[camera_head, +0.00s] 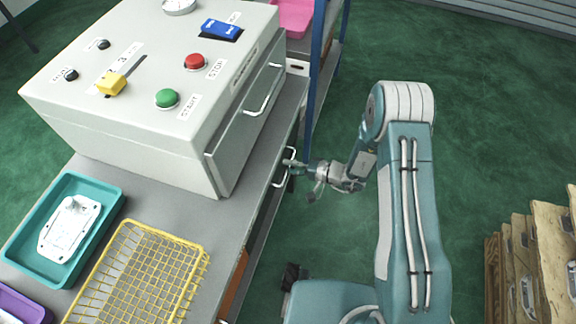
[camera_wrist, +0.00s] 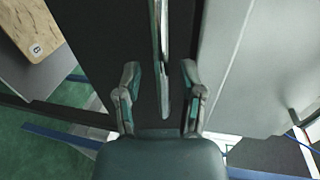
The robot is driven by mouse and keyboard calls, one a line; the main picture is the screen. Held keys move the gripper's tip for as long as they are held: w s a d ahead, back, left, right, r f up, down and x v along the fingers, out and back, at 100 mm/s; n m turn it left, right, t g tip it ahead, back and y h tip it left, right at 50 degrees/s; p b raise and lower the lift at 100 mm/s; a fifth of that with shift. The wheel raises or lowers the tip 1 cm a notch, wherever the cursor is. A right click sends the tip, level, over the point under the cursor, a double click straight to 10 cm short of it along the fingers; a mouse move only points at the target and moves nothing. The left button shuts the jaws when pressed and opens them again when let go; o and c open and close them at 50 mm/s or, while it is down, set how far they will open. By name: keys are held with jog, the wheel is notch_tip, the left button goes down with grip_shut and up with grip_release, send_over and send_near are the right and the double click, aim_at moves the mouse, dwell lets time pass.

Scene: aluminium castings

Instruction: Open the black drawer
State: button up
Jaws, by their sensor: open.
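The black drawer shows in the wrist view as a dark front (camera_wrist: 110,35). Its silver bar handle (camera_wrist: 162,50) runs between my gripper's two fingers (camera_wrist: 160,80), which are open and stand apart on either side of it. In the head view the drawer handle (camera_head: 279,182) sticks out under the edge of the grey bench. My gripper (camera_head: 294,164) is at this handle, pointing left toward the bench. Whether a finger touches the handle I cannot tell. The drawer front is mostly hidden below the bench top in the head view.
A grey control box (camera_head: 140,120) with buttons stands on the bench (camera_head: 225,215). A yellow wire basket (camera_head: 150,275) and a teal tray (camera_head: 30,265) with a white part lie in front. A blue post (camera_head: 317,70) rises beyond my gripper. Wooden crates (camera_head: 545,250) stand right; green floor is clear between.

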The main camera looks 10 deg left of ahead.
jog(key=shift+a, duration=0.35)
grip_shut()
jog(key=shift+d+f, duration=0.1)
jog(key=shift+d, duration=0.05)
jog(key=f+v, duration=0.3)
jog(key=v, duration=1.3)
jog(key=s+d+f+v, duration=0.1)
jog(key=f+v, duration=0.3)
jog(key=v, duration=1.3)
jog(key=shift+d, duration=0.5)
